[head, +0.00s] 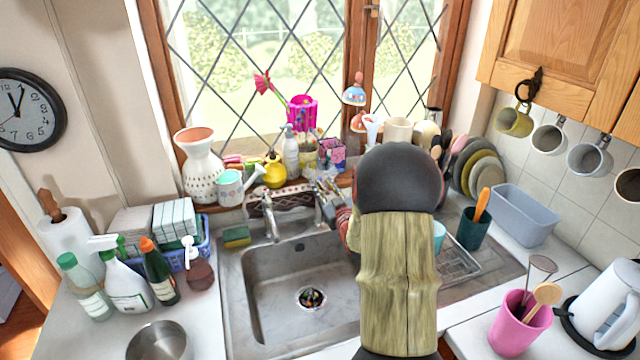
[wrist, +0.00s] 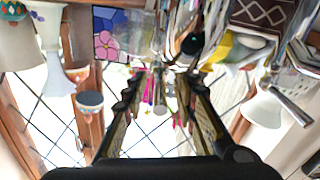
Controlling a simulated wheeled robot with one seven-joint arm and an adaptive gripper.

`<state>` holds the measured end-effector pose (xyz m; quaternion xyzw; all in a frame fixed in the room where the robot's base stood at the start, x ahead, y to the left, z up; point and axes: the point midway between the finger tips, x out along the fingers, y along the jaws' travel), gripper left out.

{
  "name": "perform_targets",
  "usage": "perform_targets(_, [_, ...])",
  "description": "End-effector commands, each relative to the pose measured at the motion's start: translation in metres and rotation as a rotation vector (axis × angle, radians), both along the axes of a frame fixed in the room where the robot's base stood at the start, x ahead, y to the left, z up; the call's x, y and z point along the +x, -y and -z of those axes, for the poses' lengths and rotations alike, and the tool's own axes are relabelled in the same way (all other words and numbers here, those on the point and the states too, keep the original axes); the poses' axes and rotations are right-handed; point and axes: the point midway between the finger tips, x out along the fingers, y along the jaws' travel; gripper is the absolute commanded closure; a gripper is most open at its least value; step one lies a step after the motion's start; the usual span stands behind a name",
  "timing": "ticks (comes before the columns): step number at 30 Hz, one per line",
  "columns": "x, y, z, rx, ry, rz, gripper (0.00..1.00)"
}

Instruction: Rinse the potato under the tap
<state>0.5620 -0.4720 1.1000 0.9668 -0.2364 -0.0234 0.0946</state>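I cannot make out a potato in either view. The metal tap (head: 270,216) stands at the back edge of the steel sink (head: 262,325), left of my gripper. My gripper (head: 325,190) is over the back of the sink, close to the cluttered windowsill, and my arm hides the sink's right part. In the wrist view the fingers of my gripper (wrist: 161,82) are spread apart with nothing held between them. The drain (head: 311,298) holds some small dark and coloured bits.
A green and yellow sponge (head: 236,237) lies left of the tap. Vases, bottles and a watering can (head: 230,187) crowd the windowsill. Spray bottles (head: 125,285) and a metal bowl (head: 160,343) stand left. A pink cup (head: 512,325) and kettle (head: 606,308) stand right.

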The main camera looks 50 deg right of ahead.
Motion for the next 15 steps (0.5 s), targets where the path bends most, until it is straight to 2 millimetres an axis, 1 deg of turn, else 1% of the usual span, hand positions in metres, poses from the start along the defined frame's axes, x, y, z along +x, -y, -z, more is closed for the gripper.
perform_targets(1, [0.007,0.003,0.001,0.0,0.001,-0.001,0.72])
perform_targets(6, [0.023,0.012,0.0,0.0,0.0,0.001,0.72])
perform_targets(10, [0.028,0.015,0.0,0.0,0.0,0.001,0.72])
perform_targets(15, [0.029,0.015,0.0,0.0,0.0,0.001,0.72])
